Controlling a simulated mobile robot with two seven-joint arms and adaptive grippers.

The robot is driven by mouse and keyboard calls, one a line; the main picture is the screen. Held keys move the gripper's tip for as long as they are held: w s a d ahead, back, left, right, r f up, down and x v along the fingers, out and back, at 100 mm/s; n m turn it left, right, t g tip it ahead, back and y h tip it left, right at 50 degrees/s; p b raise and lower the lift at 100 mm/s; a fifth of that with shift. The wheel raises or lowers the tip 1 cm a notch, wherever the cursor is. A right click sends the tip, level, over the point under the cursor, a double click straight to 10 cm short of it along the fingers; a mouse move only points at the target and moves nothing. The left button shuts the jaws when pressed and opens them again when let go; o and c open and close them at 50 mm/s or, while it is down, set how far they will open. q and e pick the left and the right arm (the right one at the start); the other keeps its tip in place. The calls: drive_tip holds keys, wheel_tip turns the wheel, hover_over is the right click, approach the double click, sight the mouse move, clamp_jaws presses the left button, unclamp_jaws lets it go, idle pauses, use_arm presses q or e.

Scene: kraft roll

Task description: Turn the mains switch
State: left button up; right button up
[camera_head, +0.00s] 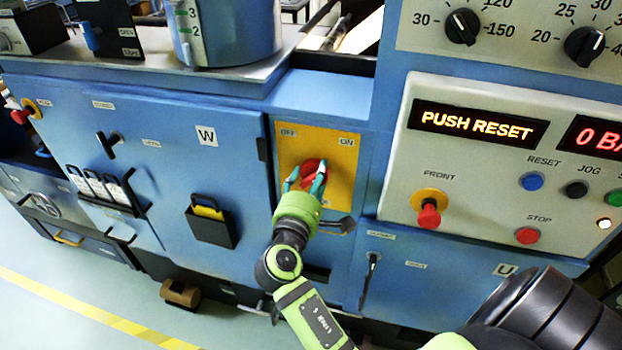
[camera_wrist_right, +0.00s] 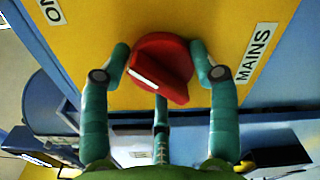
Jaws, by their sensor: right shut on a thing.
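The mains switch is a red rotary knob (camera_head: 312,171) on a yellow plate (camera_head: 345,190) with OFF at its upper left and ON at its upper right. In the right wrist view the red knob (camera_wrist_right: 163,66) shows a white pointer line, and a MAINS label (camera_wrist_right: 255,55) is beside it. My right gripper (camera_head: 304,184) is at the plate with its teal fingers around the knob. In the right wrist view the right gripper (camera_wrist_right: 160,78) is shut on the knob, with fingers on both sides. In the head view the fingers partly hide the knob. My left gripper is not in view.
To the right a control panel (camera_head: 460,180) has a display reading PUSH RESET, a red FRONT button (camera_head: 429,215), a blue RESET button (camera_head: 531,181) and a red STOP button (camera_head: 527,235). A black handle (camera_head: 371,275) is below the plate. A cabinet door (camera_head: 220,165) is to the left.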

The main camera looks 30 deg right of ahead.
drive_tip(key=shift+d+r, duration=0.25)
drive_tip(key=shift+r, duration=0.1)
drive_tip(key=o, duration=1.1)
drive_tip(key=shift+o, duration=0.2)
drive_tip(key=shift+s+d+f, duration=0.1)
drive_tip(key=shift+s+f, duration=0.05)
